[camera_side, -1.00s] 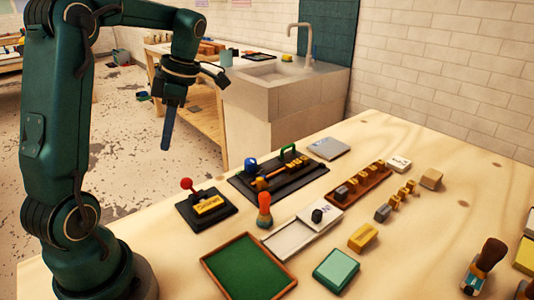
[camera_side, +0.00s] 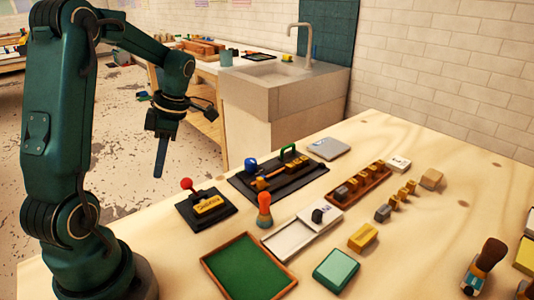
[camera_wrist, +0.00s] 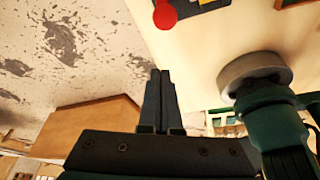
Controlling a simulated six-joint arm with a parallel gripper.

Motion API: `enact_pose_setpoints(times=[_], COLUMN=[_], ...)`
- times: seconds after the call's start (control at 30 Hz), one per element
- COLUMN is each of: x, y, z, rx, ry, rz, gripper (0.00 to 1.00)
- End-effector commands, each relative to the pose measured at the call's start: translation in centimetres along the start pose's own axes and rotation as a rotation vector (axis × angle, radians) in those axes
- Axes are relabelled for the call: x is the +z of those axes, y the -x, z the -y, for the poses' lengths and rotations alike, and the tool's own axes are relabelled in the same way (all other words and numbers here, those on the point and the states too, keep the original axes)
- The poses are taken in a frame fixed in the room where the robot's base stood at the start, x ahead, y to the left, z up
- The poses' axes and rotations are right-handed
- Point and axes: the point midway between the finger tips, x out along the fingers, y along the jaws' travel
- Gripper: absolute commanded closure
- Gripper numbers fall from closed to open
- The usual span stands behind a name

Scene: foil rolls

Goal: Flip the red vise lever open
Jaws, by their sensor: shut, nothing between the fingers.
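The red lever knob (camera_side: 186,184) stands on a short stem, roughly upright, on a black base (camera_side: 224,217) with a yellow lettered block (camera_side: 208,205). The base is at the table's left edge. In the wrist view the red knob (camera_wrist: 165,16) shows at the top, just beyond my fingertips. My gripper (camera_side: 158,172) hangs in the air to the left of the knob, apart from it and pointing down. In the wrist view my gripper (camera_wrist: 160,73) has its two dark fingers together, with nothing between them.
Behind the base lies a larger black board (camera_side: 240,186) with a blue knob (camera_side: 250,164) and a green handle (camera_side: 289,149). An orange-handled tool (camera_side: 264,208) stands close to the right of the base. A green tray (camera_side: 247,270) lies in front.

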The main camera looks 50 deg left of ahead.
Motion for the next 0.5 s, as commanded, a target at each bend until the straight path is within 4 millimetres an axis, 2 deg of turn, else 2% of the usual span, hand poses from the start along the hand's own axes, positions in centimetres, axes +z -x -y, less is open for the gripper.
enact_pose_setpoints(times=[0.2,0.5], x=[-0.1,3.3], y=[-3.9,-2.7], z=[0.1,0.0], rx=[-0.006,0.002], ry=[-0.001,-0.002], rz=[-0.003,0.002], gripper=[1.0,1.0])
